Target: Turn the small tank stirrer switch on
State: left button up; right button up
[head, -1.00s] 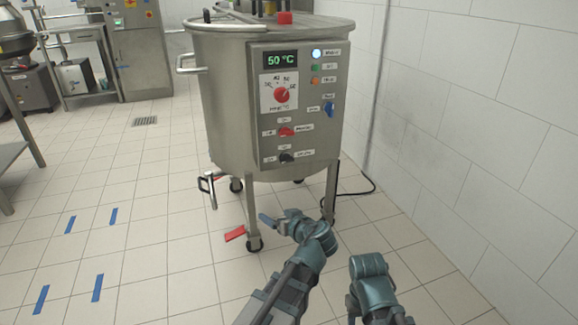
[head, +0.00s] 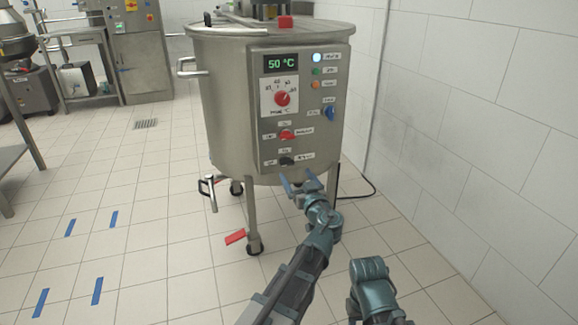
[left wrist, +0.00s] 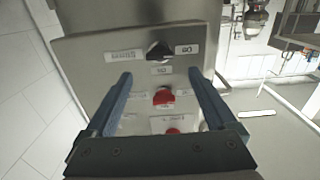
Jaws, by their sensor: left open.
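The small tank (head: 222,110) is a steel vessel on wheeled legs with a control panel (head: 262,120) on its front. Low on the panel are a black rotary switch (head: 287,161) and, above it, a red rotary switch (head: 286,135). Their labels are too small to read surely. The left wrist view shows the panel upside down, with the black switch (left wrist: 158,52) at top and the red switch (left wrist: 163,97) between the fingers in the picture. My left gripper (head: 297,181) is open and empty, just below the panel's lower edge; it also shows in the left wrist view (left wrist: 161,82).
Above are a red dial (head: 282,98), a green 50 °C display (head: 281,63), a blue knob (head: 330,113) and indicator lights. A valve handle (head: 212,195) juts out at lower left. A tiled wall (head: 460,130) stands close on the right.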

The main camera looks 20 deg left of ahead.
aim_at(288, 164)
pick_arm(q)
jog(key=x, duration=0.7)
jog(key=shift+w+a, duration=0.15)
jog(key=shift+w, duration=0.05)
jog(key=c, duration=1.4)
